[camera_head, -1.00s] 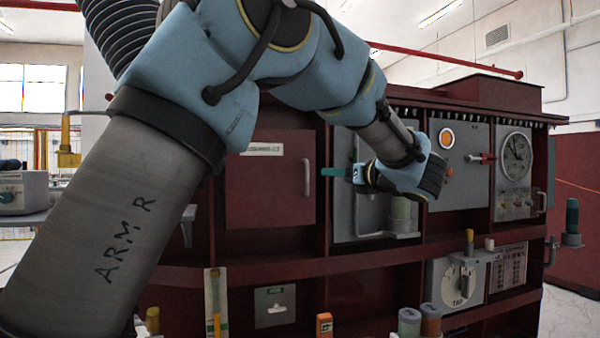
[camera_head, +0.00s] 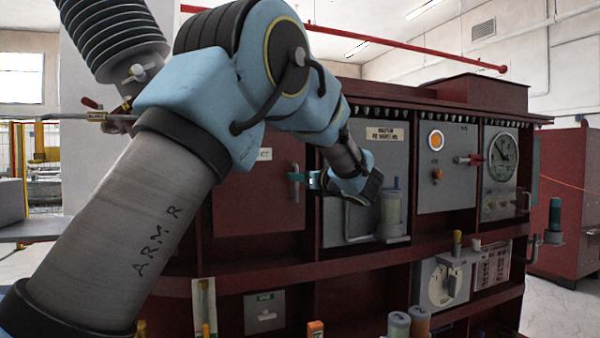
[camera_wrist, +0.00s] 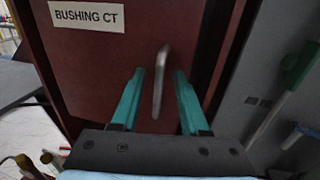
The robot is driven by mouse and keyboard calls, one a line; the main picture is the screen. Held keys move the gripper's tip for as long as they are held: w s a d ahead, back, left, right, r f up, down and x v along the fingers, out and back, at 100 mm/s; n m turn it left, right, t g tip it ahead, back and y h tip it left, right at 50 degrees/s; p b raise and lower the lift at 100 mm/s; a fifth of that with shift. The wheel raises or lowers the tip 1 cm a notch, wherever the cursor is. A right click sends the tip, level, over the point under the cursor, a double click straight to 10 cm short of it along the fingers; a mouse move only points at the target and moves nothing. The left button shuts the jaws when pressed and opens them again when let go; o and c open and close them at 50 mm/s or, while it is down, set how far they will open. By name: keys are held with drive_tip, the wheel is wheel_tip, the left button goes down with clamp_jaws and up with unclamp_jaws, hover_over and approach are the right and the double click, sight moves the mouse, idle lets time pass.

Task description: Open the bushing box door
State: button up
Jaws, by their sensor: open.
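The bushing box door is a dark red panel (camera_head: 252,190) left of the grey panels in the head view. In the wrist view the red door (camera_wrist: 95,60) carries a white "BUSHING CT" label (camera_wrist: 87,16) and a bar handle (camera_wrist: 161,80). The door looks shut. My gripper (camera_head: 294,176) is at the door's right edge in the head view. In the wrist view its two teal fingers (camera_wrist: 156,98) are open, one on each side of the lower part of the handle. I cannot tell whether either finger touches it. My arm hides the door's upper part in the head view.
Right of the door is a grey panel (camera_head: 372,150) with its own handle and a pale cylinder (camera_head: 391,210) on a small ledge. Farther right are a panel with an orange lamp (camera_head: 436,140) and a round gauge (camera_head: 503,150). A red ledge runs below.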

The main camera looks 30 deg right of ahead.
drive_tip(key=shift+w, duration=0.15)
drive_tip(key=shift+c, duration=0.2)
clamp_jaws()
idle(1.2)
